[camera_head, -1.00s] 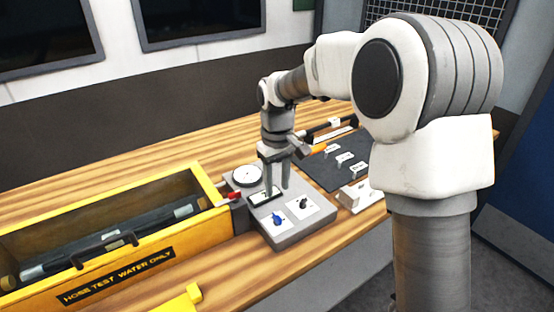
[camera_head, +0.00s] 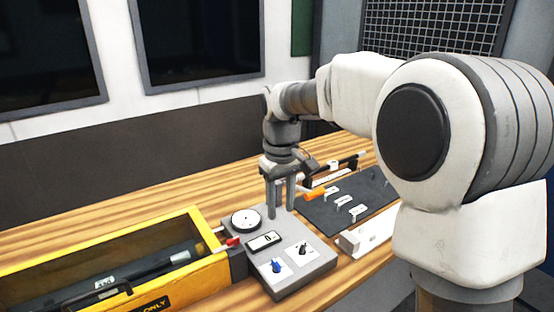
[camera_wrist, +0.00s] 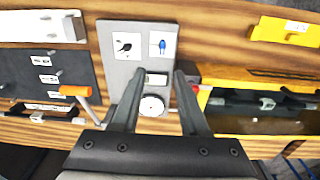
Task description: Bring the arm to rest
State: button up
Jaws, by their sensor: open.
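My gripper (camera_head: 281,203) points down over the back part of a grey control panel (camera_head: 293,271) on the wooden bench. Its two fingers are apart with nothing between them. In the wrist view my gripper (camera_wrist: 158,75) also shows open, with the panel (camera_wrist: 122,62) beyond its fingers. The panel carries a round white dial (camera_head: 245,220), a small display (camera_head: 264,241), a blue knob (camera_head: 277,267) and a black knob (camera_head: 302,250). The fingertips look above the panel; I cannot tell the exact gap. My arm reaches in from the right.
A yellow box (camera_head: 200,280) holding dark tubes stands left of the panel. A dark mat (camera_head: 375,198) with white labels and an orange-handled tool (camera_head: 315,195) lies to the right. A white block (camera_head: 368,236) sits near the front edge. Bare bench (camera_head: 120,217) lies behind the box.

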jog(key=s+d+r+m+t, duration=0.1)
jog(key=s+d, duration=0.3)
jog(key=s, duration=0.4)
jog(key=s+d+r+m+t, duration=0.1)
jog(key=s+d+m+t, duration=0.1)
jog(key=s+d, duration=0.3)
jog(key=s+d+r+m+t, duration=0.1)
jog(key=s+d+m+t, duration=0.1)
jog(key=s, duration=0.9)
jog(key=shift+d+r+m, duration=0.15)
jog(key=shift+d+m, duration=0.55)
jog(key=shift+d, duration=0.55)
